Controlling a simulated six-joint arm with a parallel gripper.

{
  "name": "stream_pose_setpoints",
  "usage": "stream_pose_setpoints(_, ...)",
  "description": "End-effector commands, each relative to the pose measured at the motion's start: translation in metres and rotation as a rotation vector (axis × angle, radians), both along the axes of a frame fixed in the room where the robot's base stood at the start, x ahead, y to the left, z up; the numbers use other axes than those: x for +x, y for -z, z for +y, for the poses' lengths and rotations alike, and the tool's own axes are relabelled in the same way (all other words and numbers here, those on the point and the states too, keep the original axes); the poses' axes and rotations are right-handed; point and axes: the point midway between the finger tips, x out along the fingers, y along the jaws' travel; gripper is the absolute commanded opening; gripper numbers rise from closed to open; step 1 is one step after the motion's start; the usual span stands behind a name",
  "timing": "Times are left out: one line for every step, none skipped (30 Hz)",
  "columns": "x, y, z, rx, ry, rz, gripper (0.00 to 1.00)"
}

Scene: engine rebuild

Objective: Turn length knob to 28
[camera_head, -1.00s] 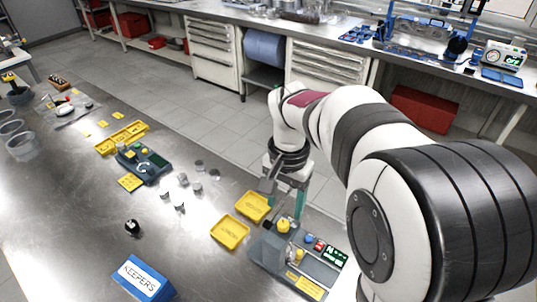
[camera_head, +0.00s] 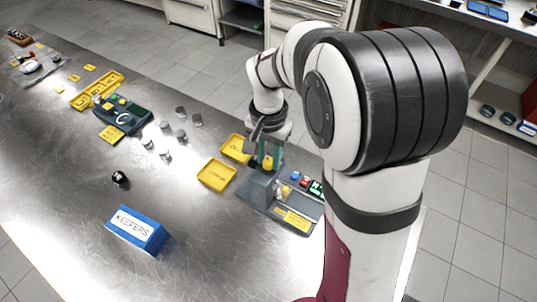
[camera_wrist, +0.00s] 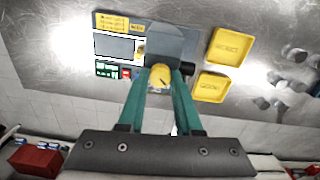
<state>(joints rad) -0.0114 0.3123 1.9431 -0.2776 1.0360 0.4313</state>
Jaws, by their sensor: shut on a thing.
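The grey machine (camera_head: 255,190) stands on the steel bench, with a large yellow knob (camera_head: 267,163) on its raised block. I take this to be the length knob. In the wrist view the yellow knob (camera_wrist: 160,77) shows a dark mark on its face. My gripper (camera_head: 266,155) reaches down onto it. In the wrist view the green fingers of my gripper (camera_wrist: 163,82) are shut on the knob from both sides. The green display (camera_head: 316,188) also shows in the wrist view (camera_wrist: 106,69), but I cannot read its number.
A red button (camera_head: 304,180), a blue button (camera_head: 295,175) and a smaller yellow knob (camera_wrist: 141,48) sit close to the large knob. Two yellow trays (camera_head: 217,175) lie beside the machine. Several metal cylinders (camera_head: 165,154) and the KEEPERS box (camera_head: 138,230) stand further left.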

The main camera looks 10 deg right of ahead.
Motion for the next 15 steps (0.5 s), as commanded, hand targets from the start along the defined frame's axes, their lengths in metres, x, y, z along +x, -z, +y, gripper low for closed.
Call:
stream_pose_setpoints(0.0001,-0.0002,-0.0001,0.0,0.0,0.0,0.0)
stream_pose_setpoints(0.0001,-0.0003,-0.0001,0.0,0.0,0.0,0.0)
stream_pose_setpoints(0.0001,-0.0003,-0.0001,0.0,0.0,0.0,0.0)
stream_pose_setpoints(0.0001,-0.0003,-0.0001,0.0,0.001,0.0,0.0)
stream_pose_setpoints(0.0001,-0.0003,-0.0001,0.0,0.01,0.0,0.0)
stream_pose_setpoints(0.0001,-0.0003,-0.0001,0.0,0.04,0.0,0.0)
stream_pose_setpoints(0.0001,-0.0003,-0.0001,0.0,0.066,0.0,0.0)
stream_pose_setpoints(0.0002,-0.0003,-0.0001,0.0,0.09,0.0,0.0)
stream_pose_setpoints(0.0002,-0.0003,-0.0001,0.0,0.112,0.0,0.0)
stream_pose_setpoints(0.0002,-0.0003,-0.0001,0.0,0.119,0.0,0.0)
stream_pose_setpoints(0.0002,-0.0003,-0.0001,0.0,0.122,0.0,0.0)
stream_pose_setpoints(0.0002,-0.0003,-0.0002,0.0,0.121,0.0,0.0)
stream_pose_setpoints(0.0002,-0.0003,-0.0002,0.0,0.121,0.0,0.0)
stream_pose_setpoints(0.0002,-0.0004,-0.0002,0.0,0.121,0.0,0.0)
stream_pose_setpoints(0.0002,-0.0004,-0.0002,0.0,0.121,0.0,0.0)
